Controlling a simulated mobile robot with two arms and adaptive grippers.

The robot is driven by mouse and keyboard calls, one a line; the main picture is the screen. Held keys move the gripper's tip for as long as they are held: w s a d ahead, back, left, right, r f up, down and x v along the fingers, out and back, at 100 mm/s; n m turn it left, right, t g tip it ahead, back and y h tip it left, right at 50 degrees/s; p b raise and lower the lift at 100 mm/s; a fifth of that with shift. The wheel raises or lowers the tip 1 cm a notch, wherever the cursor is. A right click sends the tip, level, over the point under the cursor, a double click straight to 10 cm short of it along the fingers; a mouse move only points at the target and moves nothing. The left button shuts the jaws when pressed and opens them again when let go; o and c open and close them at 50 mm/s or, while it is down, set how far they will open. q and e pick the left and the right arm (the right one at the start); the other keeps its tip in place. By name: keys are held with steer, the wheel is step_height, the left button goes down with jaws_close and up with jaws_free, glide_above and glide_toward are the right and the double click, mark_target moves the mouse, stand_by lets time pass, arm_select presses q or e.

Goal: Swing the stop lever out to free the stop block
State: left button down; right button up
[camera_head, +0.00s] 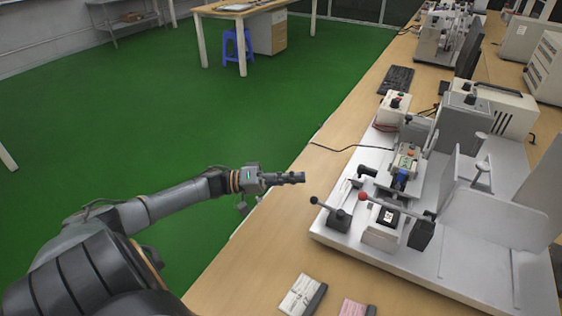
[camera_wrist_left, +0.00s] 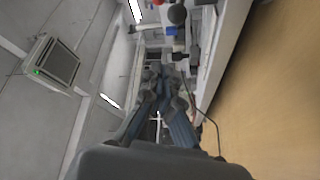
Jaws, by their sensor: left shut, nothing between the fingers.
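A white test fixture stands on the bench at the right in the head view. At its front left is a lever with a black ball knob (camera_head: 314,200), leaning out from a small dark block (camera_head: 340,219). A red ball knob (camera_head: 362,197) on another rod sits just right of it. I cannot tell which of these is the stop lever. My left gripper (camera_head: 302,177) is shut and empty, up and left of the black knob and apart from it. In the left wrist view its closed fingers (camera_wrist_left: 163,78) point toward the fixture; a dark ball knob (camera_wrist_left: 177,15) shows beyond them.
The white base plate (camera_head: 390,258) carries upright guards at right. A cable (camera_head: 345,148) runs across the wooden bench. Paper packets (camera_head: 302,294) lie near the front. A keyboard (camera_head: 397,79) and more machines stand farther back. Bench left of the plate is mostly clear.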

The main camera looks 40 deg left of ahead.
mark_target(327, 207)
arm_select(q)
steer(key=d, duration=0.1)
steer(key=d+p, duration=0.1)
steer(key=d, duration=0.1)
steer(key=d+f, duration=0.1)
steer(key=shift+s+d+f, duration=0.1)
steer(key=shift+s+d, duration=0.2)
steer(key=shift+p, duration=0.3)
